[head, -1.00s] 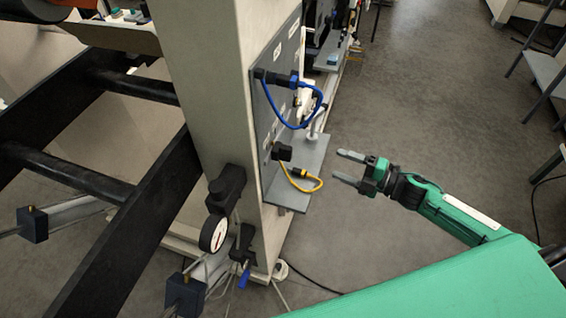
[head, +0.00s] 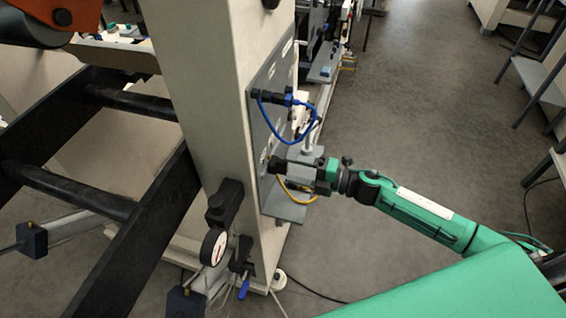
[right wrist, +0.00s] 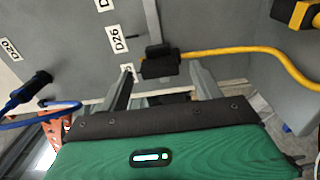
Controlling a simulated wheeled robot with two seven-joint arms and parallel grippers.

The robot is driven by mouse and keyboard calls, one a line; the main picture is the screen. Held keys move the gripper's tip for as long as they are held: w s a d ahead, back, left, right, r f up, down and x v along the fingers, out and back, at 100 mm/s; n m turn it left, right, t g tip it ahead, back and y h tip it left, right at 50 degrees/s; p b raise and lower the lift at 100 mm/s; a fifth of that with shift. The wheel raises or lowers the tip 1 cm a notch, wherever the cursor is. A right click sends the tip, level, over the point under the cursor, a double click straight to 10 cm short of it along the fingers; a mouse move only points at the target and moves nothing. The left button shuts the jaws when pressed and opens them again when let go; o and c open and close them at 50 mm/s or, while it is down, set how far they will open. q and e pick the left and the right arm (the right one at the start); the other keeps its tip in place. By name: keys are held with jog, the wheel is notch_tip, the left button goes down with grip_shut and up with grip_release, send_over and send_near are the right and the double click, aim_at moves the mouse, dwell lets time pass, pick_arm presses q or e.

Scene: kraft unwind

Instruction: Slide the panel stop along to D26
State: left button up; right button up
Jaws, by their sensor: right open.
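The grey panel (head: 262,112) stands on the side of the pale column. A small black block (right wrist: 158,62), which looks like the panel stop, sits on it with a yellow cable at its side. The D26 label (right wrist: 118,38) is left of the block in the right wrist view. Another label by the left fingertip is partly hidden. My right gripper (right wrist: 163,76) is open, its two fingers on either side of the block's near end; I cannot tell whether they touch it. In the head view the right gripper (head: 290,166) largely covers the block. My left gripper is out of view.
A blue cable (head: 262,103) with a black plug hangs on the panel above my right gripper. A yellow connector (right wrist: 296,12) lies at the upper right in the wrist view. A grey shelf (head: 285,212) juts out below.

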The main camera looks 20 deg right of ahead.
aim_at(287, 168)
jog(key=x, duration=0.2)
jog(key=shift+w+a+r+p, duration=0.1)
jog(key=shift+w+a+p, duration=0.1)
jog(key=shift+p, duration=0.1)
jog(key=shift+w+a, duration=0.3)
jog(key=shift+a, duration=0.15)
